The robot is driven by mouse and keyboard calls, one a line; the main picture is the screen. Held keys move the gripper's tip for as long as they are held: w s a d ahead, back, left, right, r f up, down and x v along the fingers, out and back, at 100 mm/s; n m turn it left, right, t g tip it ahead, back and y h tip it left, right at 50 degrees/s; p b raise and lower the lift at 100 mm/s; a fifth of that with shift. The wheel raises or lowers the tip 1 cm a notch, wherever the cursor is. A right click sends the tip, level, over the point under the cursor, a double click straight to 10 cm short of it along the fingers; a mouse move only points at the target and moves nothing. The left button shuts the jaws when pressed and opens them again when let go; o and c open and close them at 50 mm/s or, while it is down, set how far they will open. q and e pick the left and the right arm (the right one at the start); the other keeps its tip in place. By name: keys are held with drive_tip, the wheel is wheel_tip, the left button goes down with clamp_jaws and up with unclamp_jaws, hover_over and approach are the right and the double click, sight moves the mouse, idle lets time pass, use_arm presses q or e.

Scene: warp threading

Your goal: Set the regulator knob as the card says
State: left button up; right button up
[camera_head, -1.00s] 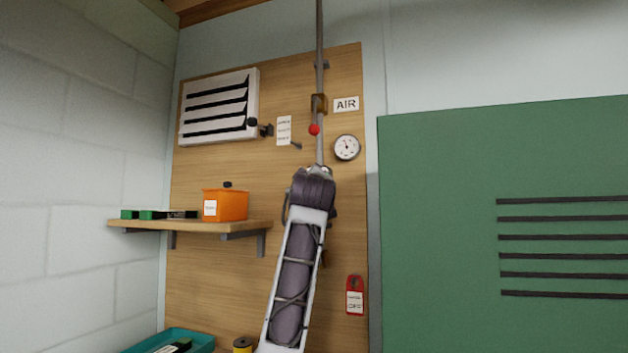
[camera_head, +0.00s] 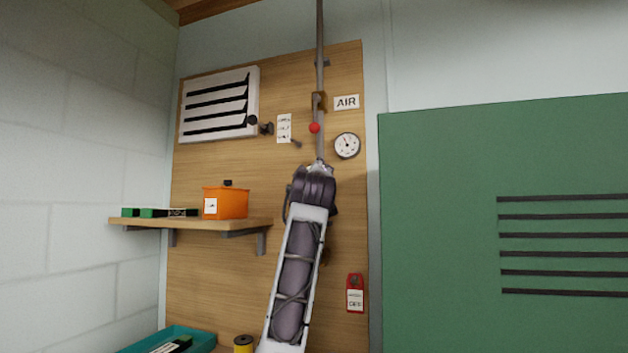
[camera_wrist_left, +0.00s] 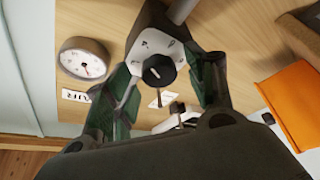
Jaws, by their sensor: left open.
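The regulator shows in the left wrist view as a pale dial plate (camera_wrist_left: 160,48) with small marks and a round black knob (camera_wrist_left: 160,70) bearing a white pointer line. The marks are too small to read. My left gripper (camera_wrist_left: 160,88) is open, with one green-padded finger on each side of the knob. In the head view the left gripper (camera_head: 315,172) is at the lower end of the pipe and hides the regulator. A white card (camera_head: 284,129) hangs on the board to its upper left; its print is unreadable. My right gripper is out of view.
A round gauge (camera_head: 347,146) and an AIR sign (camera_head: 346,102) are right of the pipe (camera_head: 320,45). A shelf (camera_head: 190,225) with an orange box (camera_head: 226,204) is to the left. A red tag (camera_head: 355,293) hangs lower right.

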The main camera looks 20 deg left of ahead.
use_arm(q)
drive_tip(key=shift+s+d, duration=0.1)
drive_tip(key=shift+s, duration=0.1)
drive_tip(key=v, duration=1.1)
drive_tip(key=shift+s+f, duration=0.15)
drive_tip(key=shift+s, duration=0.1)
drive_tip(key=shift+d, duration=0.1)
idle(0.6)
